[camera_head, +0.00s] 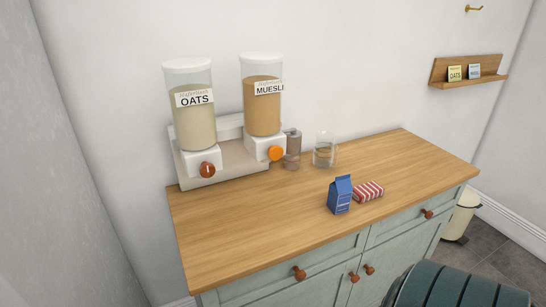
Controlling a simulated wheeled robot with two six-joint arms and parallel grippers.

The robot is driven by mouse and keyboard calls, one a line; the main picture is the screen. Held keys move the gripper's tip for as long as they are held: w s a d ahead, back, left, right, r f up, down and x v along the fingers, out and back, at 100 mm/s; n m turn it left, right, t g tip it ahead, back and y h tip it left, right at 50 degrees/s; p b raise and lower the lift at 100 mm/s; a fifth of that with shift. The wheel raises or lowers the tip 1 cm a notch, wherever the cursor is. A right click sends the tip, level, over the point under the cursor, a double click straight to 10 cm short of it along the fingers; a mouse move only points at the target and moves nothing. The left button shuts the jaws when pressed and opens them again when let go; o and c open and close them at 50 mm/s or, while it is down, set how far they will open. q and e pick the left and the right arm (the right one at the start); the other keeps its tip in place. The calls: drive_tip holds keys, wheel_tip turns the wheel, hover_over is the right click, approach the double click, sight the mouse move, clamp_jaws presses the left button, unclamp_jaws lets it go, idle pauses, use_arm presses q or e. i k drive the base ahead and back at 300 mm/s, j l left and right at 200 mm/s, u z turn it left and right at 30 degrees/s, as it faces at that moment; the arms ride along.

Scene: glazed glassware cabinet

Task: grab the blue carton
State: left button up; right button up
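The blue carton (340,195) stands upright on the wooden top of the sideboard (240,235), near its front edge. It is blue with a gabled top and a pale patch low on its front. Just to its right, very close or touching, lies a red and white striped packet (368,191). Neither of my grippers shows in the head view.
Behind the carton stand a clear glass (325,151) and a grey cylindrical container (292,148). An oats dispenser (192,115) and a muesli dispenser (262,105) stand at the back left. The front left of the top is clear.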

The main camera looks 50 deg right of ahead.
sight(340, 196)
drive_tip(key=k+l+z, duration=0.1)
drive_tip(key=z, duration=0.3)
drive_tip(key=l+z, duration=0.15)
drive_tip(key=z, duration=0.25)
drive_tip(key=l+z, duration=0.15)
drive_tip(key=z, duration=0.3)
drive_tip(key=k+l+z, duration=0.1)
drive_tip(key=z, duration=0.3)
